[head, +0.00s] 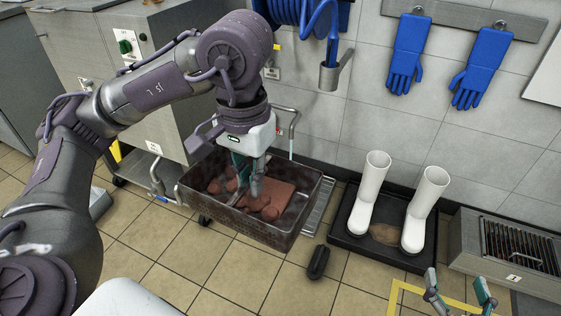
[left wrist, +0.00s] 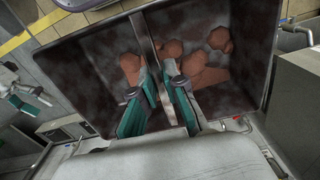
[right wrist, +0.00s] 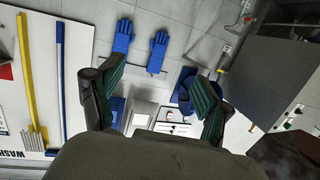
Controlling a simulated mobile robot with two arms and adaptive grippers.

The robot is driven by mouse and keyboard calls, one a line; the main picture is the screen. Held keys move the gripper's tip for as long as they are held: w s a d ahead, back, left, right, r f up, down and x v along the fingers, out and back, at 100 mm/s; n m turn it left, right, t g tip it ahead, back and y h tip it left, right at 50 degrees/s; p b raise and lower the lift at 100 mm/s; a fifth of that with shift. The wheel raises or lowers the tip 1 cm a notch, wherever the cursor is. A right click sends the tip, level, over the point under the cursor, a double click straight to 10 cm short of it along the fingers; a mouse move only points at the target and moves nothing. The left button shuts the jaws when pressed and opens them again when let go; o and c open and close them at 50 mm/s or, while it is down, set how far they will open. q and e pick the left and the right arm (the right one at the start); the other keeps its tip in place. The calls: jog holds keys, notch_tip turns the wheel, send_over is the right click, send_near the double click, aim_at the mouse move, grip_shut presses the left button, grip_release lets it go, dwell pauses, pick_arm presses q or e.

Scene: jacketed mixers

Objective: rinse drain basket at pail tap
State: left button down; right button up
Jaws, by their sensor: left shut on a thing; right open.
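The drain basket (head: 300,218) is a dark, mottled open box with reddish-brown lumps inside. It sits low at the floor beside the steel mixer in the head view. The left wrist view looks down into the basket (left wrist: 225,90), with a thin metal bar (left wrist: 146,35) crossing its middle. My left gripper (head: 247,188) reaches down into the basket and is shut on that bar; the exact contact is partly hidden by the fingers. My right gripper (head: 460,297) is open and empty at the lower right, away from the basket. I cannot make out a pail tap.
A black object (head: 318,262) lies on the floor in front of the basket. White boots (head: 368,195) stand in a black tray (head: 345,240) to the right. A blue hose reel (head: 300,12) and blue gloves (head: 407,55) hang on the wall. The tiled floor in front is mostly clear.

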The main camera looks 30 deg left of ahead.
pick_arm(q)
jog(key=shift+s+a+r, duration=0.1)
jog(key=shift+s+r, duration=0.25)
jog(key=shift+r, duration=0.05)
jog(key=shift+s+a+r+p, duration=0.25)
jog(key=shift+s+r+p, duration=0.35)
jog(key=shift+s+p, duration=0.15)
jog(key=shift+s+a+r, duration=0.15)
jog(key=shift+s+r, duration=0.2)
jog(key=shift+s, duration=0.15)
pick_arm(e)
jog(key=s+d+f+g+h, duration=0.1)
jog(key=s+d+f+g, duration=0.1)
jog(key=s+f+g, duration=0.2)
jog(key=shift+s+f+g+h, duration=0.3)
jog(key=shift+f+g, duration=0.3)
jog(key=shift+f, duration=0.85)
jog(key=shift+w+d, duration=0.1)
